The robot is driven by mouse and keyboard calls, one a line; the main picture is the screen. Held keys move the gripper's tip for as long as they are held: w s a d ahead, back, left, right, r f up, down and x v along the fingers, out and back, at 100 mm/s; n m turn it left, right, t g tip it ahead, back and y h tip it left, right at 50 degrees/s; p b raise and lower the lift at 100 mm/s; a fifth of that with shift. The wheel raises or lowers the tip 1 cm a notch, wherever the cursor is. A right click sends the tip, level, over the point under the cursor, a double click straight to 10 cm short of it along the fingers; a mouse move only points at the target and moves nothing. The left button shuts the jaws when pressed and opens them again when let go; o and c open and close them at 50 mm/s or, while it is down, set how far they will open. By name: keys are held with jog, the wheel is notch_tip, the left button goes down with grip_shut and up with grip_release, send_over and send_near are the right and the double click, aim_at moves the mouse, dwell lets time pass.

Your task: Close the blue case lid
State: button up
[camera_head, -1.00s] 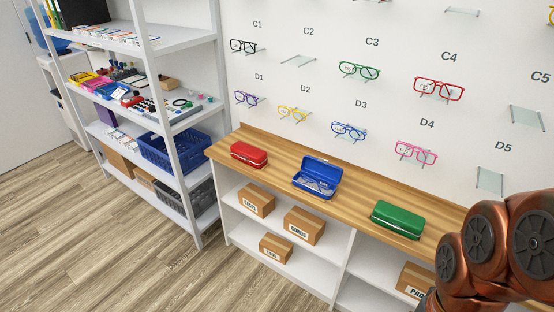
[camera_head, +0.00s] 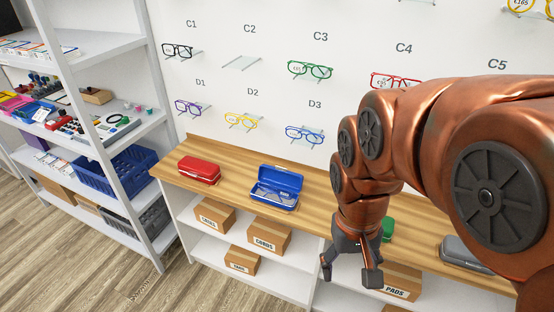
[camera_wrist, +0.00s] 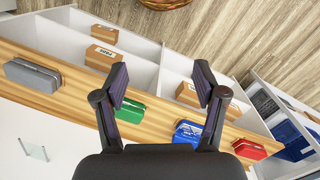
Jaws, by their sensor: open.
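The blue case (camera_head: 277,189) stands on the wooden counter with its lid (camera_head: 280,177) raised at the back. Glasses show inside it. It also shows in the wrist view (camera_wrist: 187,131), beyond my right finger and partly hidden by it. My gripper (camera_head: 349,270) is open and empty, its fingers pointing down in front of the counter, right of the blue case and apart from it. In the wrist view the two fingers (camera_wrist: 161,83) are spread wide with nothing between them.
A closed red case (camera_head: 199,170) lies left of the blue one. A green case (camera_head: 388,229) is mostly hidden behind my arm, and a grey case (camera_head: 466,252) lies further right. Glasses hang on the wall above the wooden counter (camera_head: 233,181). Boxes fill shelves below.

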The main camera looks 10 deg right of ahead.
jog(key=w+d+r+m+t+h, duration=0.1)
jog(key=w+d+r+m, duration=0.15)
jog(key=w, duration=1.15)
jog(key=m+t+h, duration=0.1)
jog(key=m+t, duration=0.2)
jog(key=t, duration=0.1)
send_near(281, 168)
jog(key=shift+p+x, duration=0.7)
jog(key=shift+x, duration=3.3)
jog(key=shift+r, duration=0.1)
grip_shut()
